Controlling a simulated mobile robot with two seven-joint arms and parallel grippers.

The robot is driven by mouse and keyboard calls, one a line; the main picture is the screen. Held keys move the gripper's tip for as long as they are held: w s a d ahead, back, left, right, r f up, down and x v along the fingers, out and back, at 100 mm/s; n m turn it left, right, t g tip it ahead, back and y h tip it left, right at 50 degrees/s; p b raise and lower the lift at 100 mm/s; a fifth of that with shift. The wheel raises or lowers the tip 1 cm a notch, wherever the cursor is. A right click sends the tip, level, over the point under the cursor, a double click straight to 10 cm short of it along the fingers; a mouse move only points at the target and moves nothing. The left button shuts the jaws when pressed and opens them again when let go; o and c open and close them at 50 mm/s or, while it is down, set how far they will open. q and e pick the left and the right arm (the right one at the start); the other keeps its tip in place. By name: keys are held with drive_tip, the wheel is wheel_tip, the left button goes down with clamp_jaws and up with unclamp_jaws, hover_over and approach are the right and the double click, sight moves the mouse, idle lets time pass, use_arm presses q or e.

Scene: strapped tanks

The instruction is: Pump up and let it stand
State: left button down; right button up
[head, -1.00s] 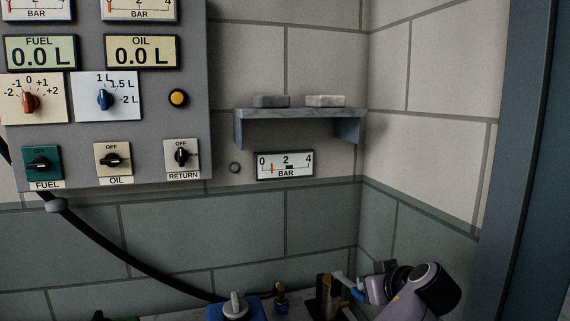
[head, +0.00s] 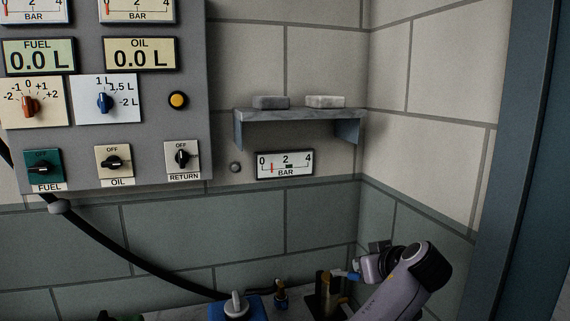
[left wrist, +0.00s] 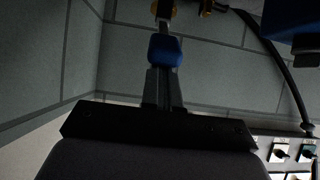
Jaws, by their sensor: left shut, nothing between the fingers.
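My left gripper (head: 366,272) shows at the lower right of the head view and is shut. Its fingers also show in the left wrist view (left wrist: 164,90). A blue grip (head: 353,276) is at its fingertips, and also shows in the left wrist view (left wrist: 165,50). Whether they touch is unclear. A dark stand with yellow parts (head: 328,288) is just left of the gripper. The small wall gauge (head: 285,165), marked 0 to 4 BAR, has its red needle near 1 and a dark mark just above 2. My right gripper is not in view.
A grey control panel (head: 150,140) with dials, switches and 0.0 L displays is at the left. A shelf (head: 300,113) with two blocks is above the gauge. A blue box (head: 235,308) with a pale knob and a small brass fitting (head: 281,294) stand left of the stand.

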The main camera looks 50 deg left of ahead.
use_arm(q)
drive_tip(key=shift+w+a+r+p, duration=0.1)
drive_tip(key=shift+a+r+p, duration=0.2)
drive_tip(key=shift+r, duration=0.25)
drive_tip(key=v, duration=0.7)
idle(0.9)
